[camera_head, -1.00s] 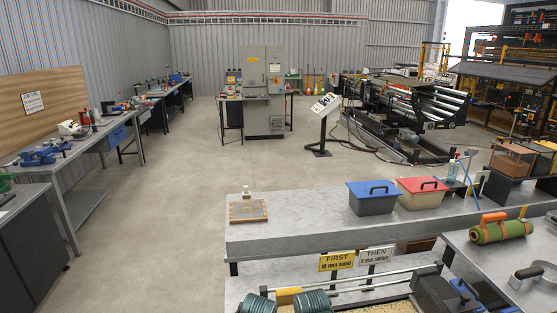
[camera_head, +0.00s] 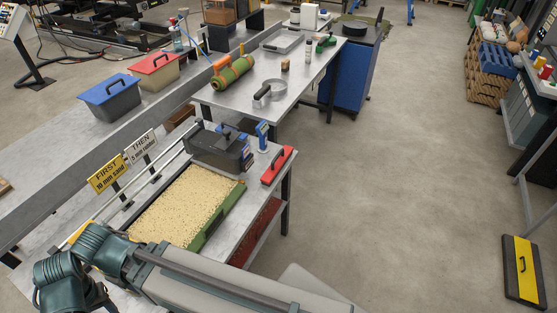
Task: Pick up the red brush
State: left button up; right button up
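The red brush (camera_head: 277,166) lies on the near table, at the right end beside the tray of pale granules. Parts of my own arm, dark green and grey, cross the bottom left of the view. I cannot make out fingertips of either gripper.
A granule-filled tray (camera_head: 150,243) with a green bar (camera_head: 217,217) is left of the brush. Open floor is at right.

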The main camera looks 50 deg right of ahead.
aim_at(281, 158)
jog(key=z, duration=1.8)
